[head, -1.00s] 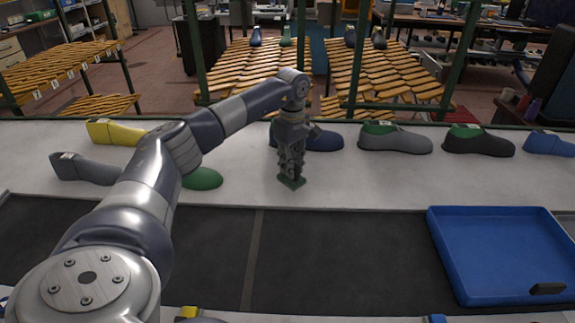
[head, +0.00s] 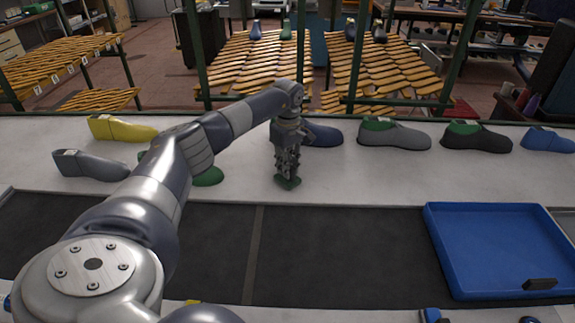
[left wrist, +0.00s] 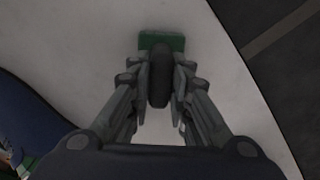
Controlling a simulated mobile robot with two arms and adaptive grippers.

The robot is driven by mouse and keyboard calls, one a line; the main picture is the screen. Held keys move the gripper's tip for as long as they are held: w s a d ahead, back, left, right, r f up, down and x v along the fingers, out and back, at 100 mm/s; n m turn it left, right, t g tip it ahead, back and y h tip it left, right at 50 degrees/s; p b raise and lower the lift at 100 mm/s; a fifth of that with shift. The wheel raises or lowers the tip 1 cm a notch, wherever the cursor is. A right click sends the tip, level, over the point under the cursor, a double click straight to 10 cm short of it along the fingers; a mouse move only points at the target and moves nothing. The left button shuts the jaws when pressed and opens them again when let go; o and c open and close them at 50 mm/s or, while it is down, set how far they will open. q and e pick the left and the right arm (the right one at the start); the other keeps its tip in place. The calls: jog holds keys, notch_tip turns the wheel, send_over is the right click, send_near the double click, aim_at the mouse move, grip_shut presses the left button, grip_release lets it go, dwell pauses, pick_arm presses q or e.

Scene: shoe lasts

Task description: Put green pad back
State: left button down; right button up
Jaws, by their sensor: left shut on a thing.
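The green pad (head: 289,184) is at the tips of my left gripper (head: 287,171), over the white table strip in the middle of the head view. In the left wrist view, the left gripper (left wrist: 160,75) is shut on a dark upright grip piece (left wrist: 159,88), with the green pad (left wrist: 150,41) just beyond the fingertips. The pad is low over the white surface; I cannot tell whether it touches. My right gripper is not in view.
Behind the gripper stand a blue last (head: 324,136), a grey one (head: 400,136) and a black one (head: 480,138). A green last (head: 209,176) is partly behind my arm. A blue tray (head: 436,245) holding a black block (head: 540,284) lies right.

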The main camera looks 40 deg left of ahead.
pick_arm(q)
jog(key=c, duration=1.5)
grip_release()
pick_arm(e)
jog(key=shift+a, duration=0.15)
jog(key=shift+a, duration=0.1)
pick_arm(q)
jog(key=shift+r, duration=0.4)
notch_tip(320, 180, up, 11)
jog(key=b, duration=0.2)
jog(key=shift+r+b, duration=0.2)
jog(key=shift+b, duration=0.1)
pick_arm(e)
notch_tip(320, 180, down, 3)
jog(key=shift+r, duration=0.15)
